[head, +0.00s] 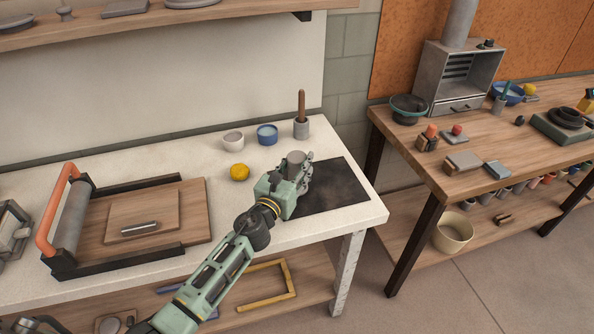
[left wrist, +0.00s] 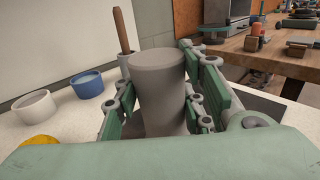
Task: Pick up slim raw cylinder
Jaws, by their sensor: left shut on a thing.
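The slim raw cylinder (left wrist: 158,90) is plain grey and stands upright between the fingers of my left gripper (left wrist: 160,108) in the left wrist view. The gripper is shut on it, with green pads on both sides. In the head view the cylinder's grey top (head: 296,157) shows above my left gripper (head: 300,172), at the left edge of a dark mat (head: 335,190) on the white counter. The cylinder's base is hidden, so I cannot tell whether it touches the counter. My right gripper is not in view.
A slab roller (head: 72,215) is at left. A cluttered wooden table (head: 450,140) stands right.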

